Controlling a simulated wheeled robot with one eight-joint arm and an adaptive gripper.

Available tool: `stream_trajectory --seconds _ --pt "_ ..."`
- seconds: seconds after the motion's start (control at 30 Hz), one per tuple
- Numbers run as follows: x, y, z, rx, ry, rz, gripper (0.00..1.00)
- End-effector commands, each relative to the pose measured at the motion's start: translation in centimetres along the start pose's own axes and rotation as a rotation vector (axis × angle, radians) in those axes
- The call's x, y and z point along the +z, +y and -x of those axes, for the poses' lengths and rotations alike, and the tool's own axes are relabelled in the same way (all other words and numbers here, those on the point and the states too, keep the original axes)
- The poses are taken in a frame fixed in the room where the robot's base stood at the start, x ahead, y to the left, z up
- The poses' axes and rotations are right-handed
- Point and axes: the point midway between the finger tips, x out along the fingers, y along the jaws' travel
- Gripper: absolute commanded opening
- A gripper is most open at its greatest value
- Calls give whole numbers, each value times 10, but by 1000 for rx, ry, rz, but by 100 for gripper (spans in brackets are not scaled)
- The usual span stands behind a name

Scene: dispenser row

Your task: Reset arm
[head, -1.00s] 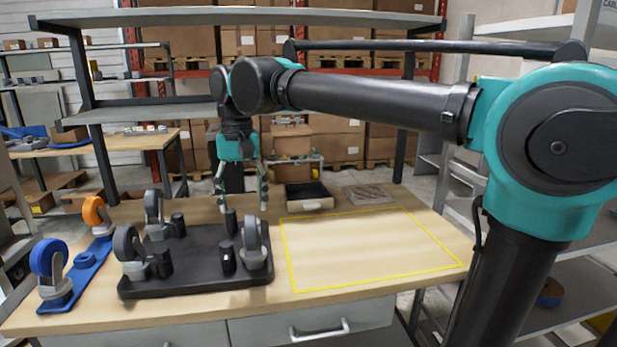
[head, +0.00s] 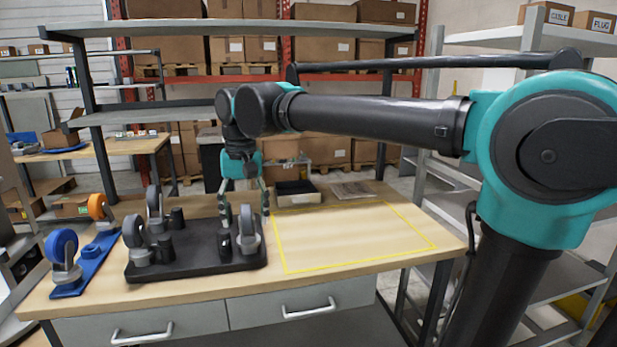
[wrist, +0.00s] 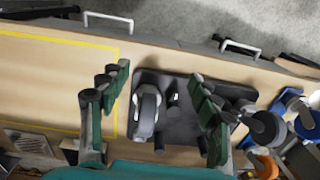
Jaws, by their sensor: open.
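My arm reaches from the right across the table in the head view, bent down at the wrist. My gripper (head: 244,205) hangs at the back right part of the black caster board (head: 195,262), near a grey caster wheel (head: 248,235). Its fingers are spread and nothing is between them. In the wrist view my gripper (wrist: 158,112) is also open, with the grey caster (wrist: 147,110) on the board showing between the green fingers. I cannot tell how far the fingertips are above the board.
A blue base (head: 90,262) with a blue and an orange caster lies left of the board. A yellow-outlined area (head: 350,240) on the table is clear. A small black-topped box (head: 297,192) stands at the back. Grey shelves (head: 240,28) rise behind the table.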

Motion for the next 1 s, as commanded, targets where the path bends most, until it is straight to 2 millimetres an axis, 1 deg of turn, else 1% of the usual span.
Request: stream_trajectory --seconds 0.17,0.27,0.37,0.47,0.5,0.53,0.57,0.6,0.67,0.7,0.77,0.8,0.9,1.0 --pt "-8 31 -25 -11 25 -21 63" --pt "-13 54 -43 -18 45 -35 63" --pt "-15 82 -66 -24 69 -52 63" --pt "-14 119 -95 -29 103 -74 63" --pt "-11 137 -109 -29 119 -86 63" --pt "-8 152 -120 -29 133 -95 63" --pt "-4 166 -132 -29 148 -103 63" --pt "2 185 -148 -26 167 -114 63" --pt "15 212 -170 -21 196 -131 63" --pt "24 229 -185 -16 216 -141 63" --pt "41 253 -206 -6 244 -158 63" --pt "53 267 -219 2 261 -168 63" --pt "82 295 -247 24 300 -188 63" --pt "107 312 -267 44 329 -202 63"
